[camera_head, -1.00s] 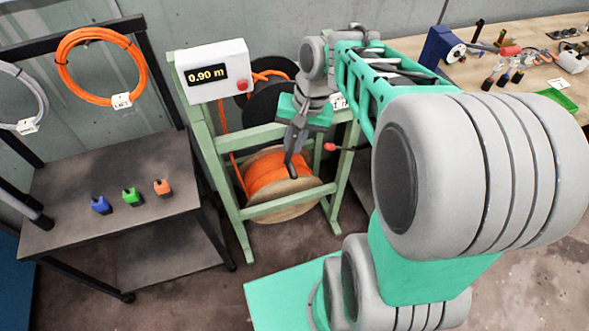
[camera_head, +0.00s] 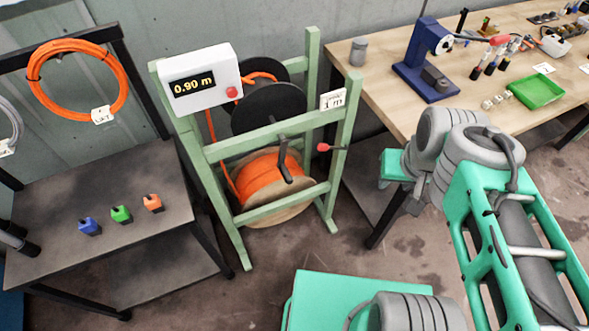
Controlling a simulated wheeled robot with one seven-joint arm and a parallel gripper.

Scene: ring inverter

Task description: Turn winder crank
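The winder is a pale green frame (camera_head: 236,238) holding an orange cable spool (camera_head: 262,176) low down and a black reel (camera_head: 262,108) above it. A dark grey crank (camera_head: 283,158) sticks out at the front of the frame, hanging roughly straight down before the orange spool. The white meter box (camera_head: 222,65) on top reads 0.90 m and has a red button (camera_head: 231,92). My gripper (camera_head: 393,168) is right of the winder, apart from the crank. Only a teal part of it shows by the wrist; its fingers are hidden.
A red-knobbed lever (camera_head: 325,147) projects at the winder's right post, below a "1 m" card (camera_head: 333,99). A dark table (camera_head: 90,185) with small coloured blocks stands left. A wooden workbench (camera_head: 390,70) with tools and a green tray (camera_head: 537,90) stands right.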

